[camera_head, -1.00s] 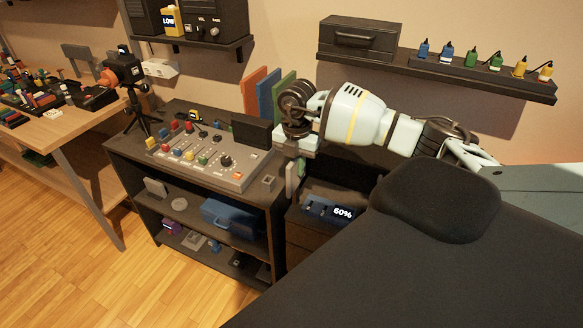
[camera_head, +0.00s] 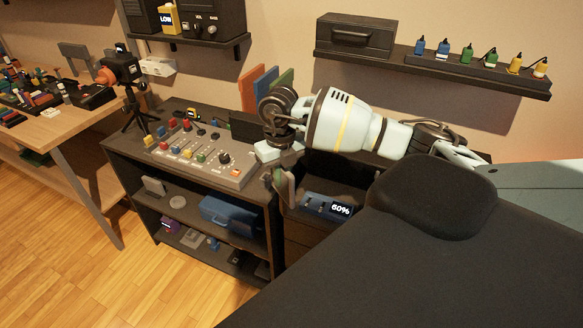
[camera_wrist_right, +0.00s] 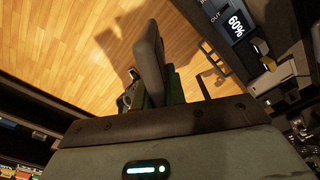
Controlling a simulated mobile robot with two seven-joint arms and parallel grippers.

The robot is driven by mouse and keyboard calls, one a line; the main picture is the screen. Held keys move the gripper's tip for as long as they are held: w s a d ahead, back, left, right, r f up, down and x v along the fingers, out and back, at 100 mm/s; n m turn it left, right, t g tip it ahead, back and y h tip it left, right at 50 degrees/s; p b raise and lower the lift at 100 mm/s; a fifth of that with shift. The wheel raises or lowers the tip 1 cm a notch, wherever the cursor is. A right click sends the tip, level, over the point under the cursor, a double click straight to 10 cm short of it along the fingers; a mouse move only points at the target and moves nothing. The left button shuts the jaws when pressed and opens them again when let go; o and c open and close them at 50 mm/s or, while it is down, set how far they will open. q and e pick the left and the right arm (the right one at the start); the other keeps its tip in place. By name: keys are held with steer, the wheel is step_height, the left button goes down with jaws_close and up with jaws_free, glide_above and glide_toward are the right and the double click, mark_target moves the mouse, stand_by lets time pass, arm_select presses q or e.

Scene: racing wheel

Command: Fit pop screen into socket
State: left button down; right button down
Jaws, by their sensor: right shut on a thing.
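My right gripper (camera_head: 281,184) points down at the right front corner of the mixer cabinet, above the gap beside the blue box. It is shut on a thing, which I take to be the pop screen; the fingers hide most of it. In the right wrist view a broad dark finger (camera_wrist_right: 149,62) covers the held thing, and a small grey and dark part (camera_wrist_right: 128,92) shows past its left side. A small grey block (camera_wrist_right: 278,76), possibly the socket, shows at the right of that view. My left gripper is not in view.
A mixer (camera_head: 205,156) with coloured knobs fills much of the cabinet top (camera_head: 122,149). A blue box (camera_head: 326,206) reading 60% sits right of the gripper. Coloured books (camera_head: 266,88) stand behind. A camera on a tripod (camera_head: 130,85) stands at the left. Open floor (camera_head: 60,260) lies in front.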

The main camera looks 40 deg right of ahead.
steer(key=s+a+m, duration=0.2)
steer(key=a+m, duration=0.3)
steer(key=m, duration=0.6)
steer(key=s+a+r+m, duration=0.1)
steer(key=s+a+m, duration=0.2)
steer(key=m, duration=0.8)
steer(key=s+a+r+m, duration=0.1)
steer(key=s+a+m, duration=0.2)
steer(key=a+m, duration=0.5)
steer(key=m, duration=0.3)
steer(key=shift+r+m, duration=0.25)
steer(key=shift+m, duration=0.15)
steer(key=shift+s, duration=0.15)
